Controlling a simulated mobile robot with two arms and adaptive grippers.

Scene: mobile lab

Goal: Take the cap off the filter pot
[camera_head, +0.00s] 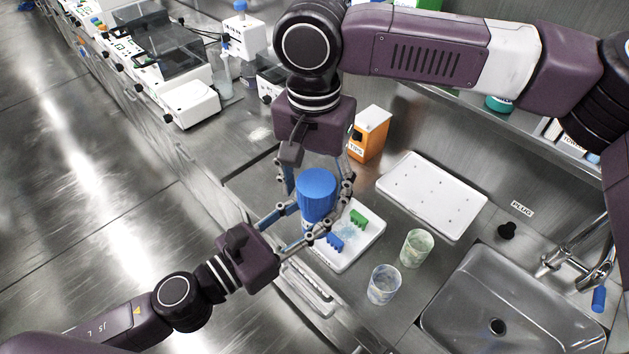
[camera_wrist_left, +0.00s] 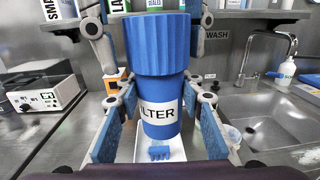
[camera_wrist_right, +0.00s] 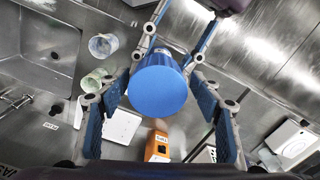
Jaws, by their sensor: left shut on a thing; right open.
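The filter pot (camera_wrist_left: 160,125) is blue with a white label reading "LTER" in the left wrist view. Its wide ribbed blue cap (camera_head: 316,184) sits on top, and the pot looks upright. My left gripper (camera_head: 307,226) is shut on the pot's body below the cap, one finger on each side. My right gripper (camera_wrist_right: 155,98) comes from above and is open, its fingers apart on either side of the cap. The cap's round top (camera_wrist_right: 157,91) faces the right wrist camera between these fingers. Whether the pot's base touches the tray is hidden.
A white tray (camera_head: 364,244) with blue and green pieces lies under and beside the pot. Two cups (camera_head: 384,284) (camera_head: 417,248) stand at its right, before the sink (camera_head: 470,290). An orange tips box (camera_head: 370,134) and a white perforated board (camera_head: 433,194) lie behind.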

